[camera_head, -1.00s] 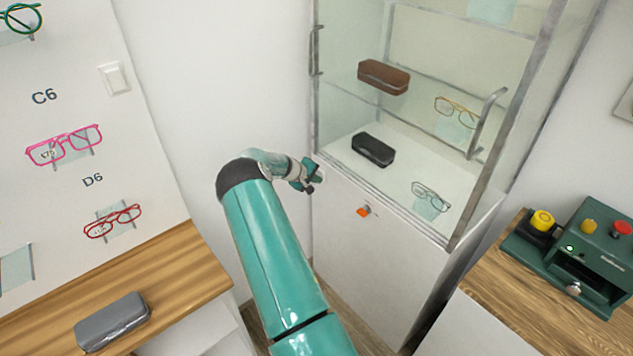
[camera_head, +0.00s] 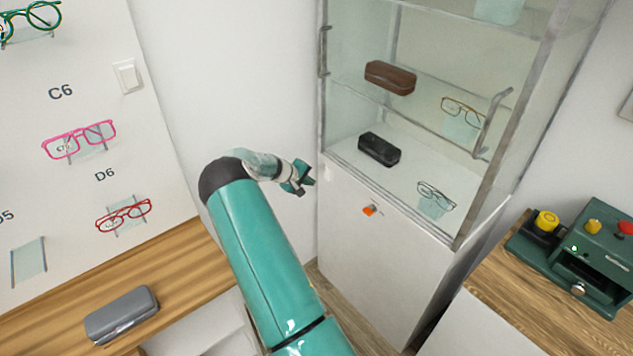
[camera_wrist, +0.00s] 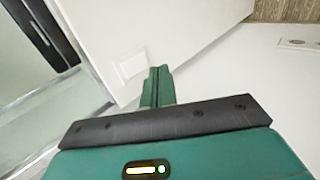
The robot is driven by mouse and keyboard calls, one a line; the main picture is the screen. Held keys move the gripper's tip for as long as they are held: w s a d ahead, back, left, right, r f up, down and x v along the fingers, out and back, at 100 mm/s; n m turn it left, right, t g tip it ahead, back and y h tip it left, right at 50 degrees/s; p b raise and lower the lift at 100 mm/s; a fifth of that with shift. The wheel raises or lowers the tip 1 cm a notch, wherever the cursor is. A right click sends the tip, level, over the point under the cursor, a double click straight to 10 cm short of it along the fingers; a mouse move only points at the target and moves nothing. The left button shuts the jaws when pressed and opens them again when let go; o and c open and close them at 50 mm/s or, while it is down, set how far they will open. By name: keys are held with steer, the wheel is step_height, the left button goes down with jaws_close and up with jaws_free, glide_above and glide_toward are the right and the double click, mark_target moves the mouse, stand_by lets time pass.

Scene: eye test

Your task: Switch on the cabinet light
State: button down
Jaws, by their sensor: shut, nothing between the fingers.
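The glass display cabinet (camera_head: 395,250) has a white lower front. A small pale switch-like plate (camera_head: 328,173) sits at the upper left of that front. A white square plate (camera_wrist: 132,65), apparently the same one, shows in the wrist view just left of my fingertips. My gripper (camera_head: 309,180) is shut and empty, just left of the cabinet front in the head view. Its closed fingers show in the wrist view (camera_wrist: 158,80); contact with the plate cannot be told. A white wall switch (camera_head: 128,76) is on the display panel at the left.
An orange-tagged key or knob (camera_head: 371,210) sticks out of the cabinet front. Glasses cases and spectacles stand behind the glass. A wooden counter (camera_head: 190,260) with a grey case (camera_head: 121,315) is at left, a green machine (camera_head: 580,260) at right. A socket plate (camera_wrist: 298,43) is on the wall.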

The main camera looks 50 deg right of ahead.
steer(key=v, duration=0.7)
steer(key=shift+a+f, duration=0.2)
